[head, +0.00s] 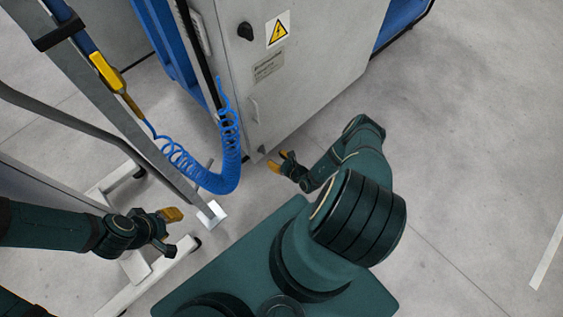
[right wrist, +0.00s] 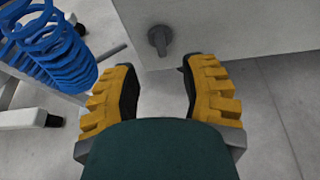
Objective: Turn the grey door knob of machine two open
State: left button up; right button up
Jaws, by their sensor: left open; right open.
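A dark grey knob (right wrist: 160,38) sits low on the pale cabinet door (right wrist: 215,25) in the right wrist view, just beyond my right fingertips. In the head view it shows near the cabinet's bottom corner (head: 261,149). A second dark knob (head: 245,31) is higher on the same cabinet (head: 305,75). Which machine is number two cannot be read. My right gripper (head: 280,161) is open and empty, with the low knob between and ahead of its yellow fingers (right wrist: 160,88), apart from it. My left gripper (head: 175,228) is open and empty over the floor at the left.
A coiled blue hose (head: 228,160) hangs left of the cabinet and shows in the right wrist view (right wrist: 50,45). A grey frame with white feet (head: 160,265) stands by my left arm. A yellow handle (head: 108,75) hangs on the frame. Floor at the right (head: 460,160) is clear.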

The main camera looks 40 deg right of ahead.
jog(key=shift+v, duration=1.45)
jog(key=s+a+r+n+g+y, duration=0.2)
jog(key=a+r+n+g+y, duration=0.35)
jog(key=a+n, duration=0.35)
jog(key=s+a+r+n+g+y, duration=0.1)
jog(key=a+r+n+g+y, duration=0.3)
jog(key=a+r+n+g, duration=0.45)
jog(key=s+a+r+n+t+h, duration=0.1)
jog(key=a+r+n+h, duration=0.1)
jog(key=r+n, duration=0.6)
jog(key=s+a+r+n+t+h, duration=0.1)
jog(key=a+r+n+h, duration=0.2)
jog(key=r+n, duration=0.5)
jog(key=shift+s+a+h, duration=0.25)
jog(key=shift+s+h, duration=0.15)
jog(key=shift+h, duration=0.45)
jog(key=shift+d+t, duration=0.1)
jog(key=shift+t, duration=0.2)
